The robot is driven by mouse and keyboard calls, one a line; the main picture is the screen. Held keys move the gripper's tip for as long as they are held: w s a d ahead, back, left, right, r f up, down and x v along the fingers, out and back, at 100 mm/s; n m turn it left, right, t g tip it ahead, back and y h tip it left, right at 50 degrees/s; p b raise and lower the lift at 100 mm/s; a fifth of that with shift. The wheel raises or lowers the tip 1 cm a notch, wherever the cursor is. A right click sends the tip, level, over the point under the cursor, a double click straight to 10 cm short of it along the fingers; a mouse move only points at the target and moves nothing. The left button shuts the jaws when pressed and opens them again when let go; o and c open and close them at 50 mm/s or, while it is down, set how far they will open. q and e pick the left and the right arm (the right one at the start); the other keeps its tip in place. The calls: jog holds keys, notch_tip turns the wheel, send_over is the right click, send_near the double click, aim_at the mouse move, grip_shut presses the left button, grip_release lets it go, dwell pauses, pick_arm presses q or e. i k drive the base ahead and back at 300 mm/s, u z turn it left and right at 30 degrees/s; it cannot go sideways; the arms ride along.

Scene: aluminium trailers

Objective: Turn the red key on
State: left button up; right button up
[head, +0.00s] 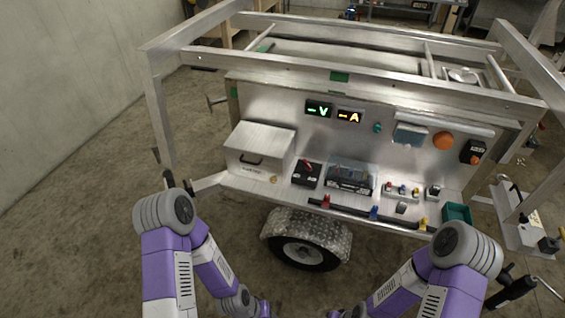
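The red key (309,165) sits on top of a small black switch box (304,178) on the trailer's front shelf. It looks like a small red lever lying at a slant; its exact position is too small to tell. Both my purple and grey arms come up from the bottom edge and bend back down toward the bottom middle. My left and right grippers are not in view, and neither arm touches the switch box.
The aluminium trailer (262,92) has a frame of bars above its panel. Left of the switch is a metal box (258,148); right is a black battery-like unit (350,178). A dark rail with coloured clips (374,213) runs along the shelf's front. A wheel (303,252) stands below.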

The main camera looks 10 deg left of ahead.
aim_at(308, 167)
jog(key=u, duration=0.75)
jog(key=i, duration=0.5)
